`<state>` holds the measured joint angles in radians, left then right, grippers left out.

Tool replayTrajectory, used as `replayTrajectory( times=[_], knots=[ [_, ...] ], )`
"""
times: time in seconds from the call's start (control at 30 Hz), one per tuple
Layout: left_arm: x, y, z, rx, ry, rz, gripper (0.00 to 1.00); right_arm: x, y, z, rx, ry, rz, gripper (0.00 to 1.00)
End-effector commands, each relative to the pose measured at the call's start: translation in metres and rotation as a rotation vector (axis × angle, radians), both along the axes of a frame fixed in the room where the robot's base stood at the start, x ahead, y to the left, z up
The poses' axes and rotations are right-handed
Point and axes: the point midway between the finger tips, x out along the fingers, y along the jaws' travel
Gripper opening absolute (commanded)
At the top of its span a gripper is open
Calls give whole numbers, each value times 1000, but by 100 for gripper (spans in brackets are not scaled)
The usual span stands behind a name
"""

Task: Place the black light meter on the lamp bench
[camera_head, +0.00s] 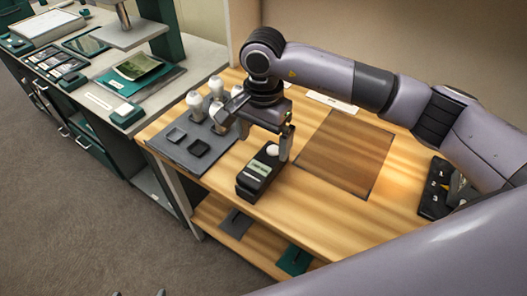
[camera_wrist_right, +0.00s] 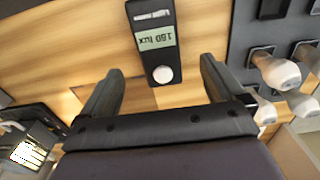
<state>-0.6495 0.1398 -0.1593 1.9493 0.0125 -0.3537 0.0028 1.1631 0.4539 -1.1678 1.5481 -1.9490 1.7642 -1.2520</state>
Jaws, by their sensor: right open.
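My right gripper (camera_head: 265,140) is just above and behind the meter. In the wrist view its fingers (camera_wrist_right: 160,80) are spread wide on either side of the dome end, with gaps, and hold nothing.
A grey tray (camera_head: 180,157) with several white bulbs (camera_head: 195,101) and black square sockets stands left of the meter. A dark brown panel (camera_head: 343,150) lies clear on the bench. A grey counter (camera_head: 207,58) stands at left.

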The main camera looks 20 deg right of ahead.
Motion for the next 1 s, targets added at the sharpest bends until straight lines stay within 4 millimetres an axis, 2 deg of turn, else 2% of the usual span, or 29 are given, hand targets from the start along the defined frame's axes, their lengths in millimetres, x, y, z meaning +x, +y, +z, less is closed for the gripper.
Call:
replayTrajectory(
  times=[0.27,0.53,0.83,0.87,1.0],
  knots=[
    [0,0,9,0,0,0,95,-1,0,-26,1,5,0,96],
    [0,0,18,0,0,0,95,-1,-1,-63,1,5,0,96],
    [0,0,18,1,0,1,95,0,-1,-71,1,2,0,96],
    [0,0,18,1,0,1,95,0,-1,-71,1,2,0,92],
    [0,0,18,1,0,1,95,0,-1,-70,1,2,0,47]
  ],
)
